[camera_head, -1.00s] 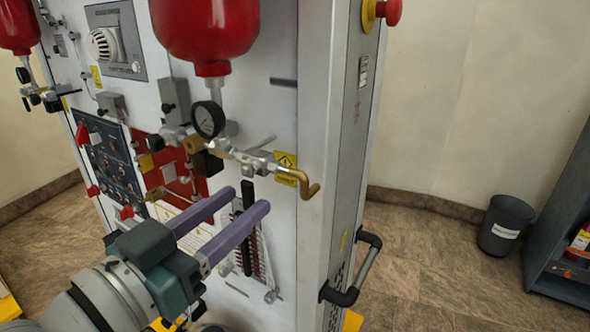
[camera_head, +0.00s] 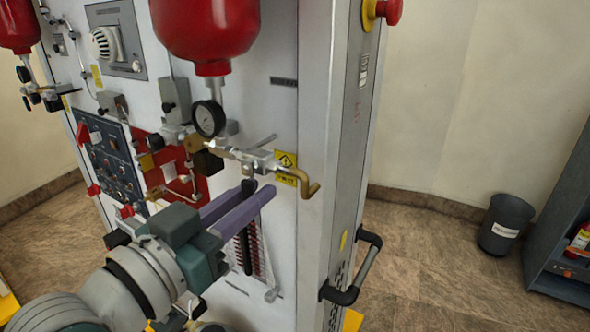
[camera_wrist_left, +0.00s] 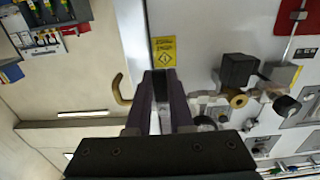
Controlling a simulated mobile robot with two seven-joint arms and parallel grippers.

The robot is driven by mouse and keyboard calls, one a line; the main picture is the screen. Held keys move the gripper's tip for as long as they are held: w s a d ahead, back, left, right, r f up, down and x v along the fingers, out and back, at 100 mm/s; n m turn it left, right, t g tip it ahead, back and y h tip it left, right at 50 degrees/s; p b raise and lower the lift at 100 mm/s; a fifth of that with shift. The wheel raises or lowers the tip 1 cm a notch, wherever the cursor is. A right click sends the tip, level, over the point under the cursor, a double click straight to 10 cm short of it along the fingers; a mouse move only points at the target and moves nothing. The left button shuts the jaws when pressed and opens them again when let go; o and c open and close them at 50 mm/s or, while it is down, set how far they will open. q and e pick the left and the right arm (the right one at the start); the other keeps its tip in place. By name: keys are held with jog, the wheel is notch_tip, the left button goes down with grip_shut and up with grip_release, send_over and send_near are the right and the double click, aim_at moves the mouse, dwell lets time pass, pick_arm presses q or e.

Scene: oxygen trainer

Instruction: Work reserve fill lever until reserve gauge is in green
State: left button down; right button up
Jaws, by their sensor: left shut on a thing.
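My left gripper (camera_head: 262,187) is at the panel. Its two purple fingers are shut around the upper part of a black upright lever (camera_head: 247,250). The lever stands in front of a white scale with red marks, and the fingers hide part of it. In the left wrist view, a dark piece (camera_wrist_left: 160,87) shows between the fingertips. A round gauge (camera_head: 209,119) with a black rim sits above the lever, below a red cylinder; its needle and colours are too small to read. My right gripper is not in view.
A brass hook-shaped pipe (camera_head: 304,182) and metal valve fittings (camera_head: 255,158) are just above the fingers. A black side handle (camera_head: 355,270) sticks out at the cabinet's right edge. A grey bin (camera_head: 506,225) stands on the floor at right, with open floor between.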

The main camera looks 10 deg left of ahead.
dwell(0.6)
pick_arm(q)
jog(key=shift+s+d+r+n, duration=0.1)
jog(key=shift+d+n, duration=0.25)
jog(key=shift+n, duration=0.8)
jog(key=shift+s+d+r+n, duration=0.15)
jog(key=shift+d+n, duration=0.2)
jog(key=shift+n, duration=0.85)
jog(key=shift+s+d+r+n, duration=0.1)
jog(key=shift+d+n, duration=0.25)
jog(key=shift+n, duration=0.8)
jog(key=c, duration=0.8)
grip_release()
jog(key=v, duration=1)
jog(key=shift+b, duration=0.45)
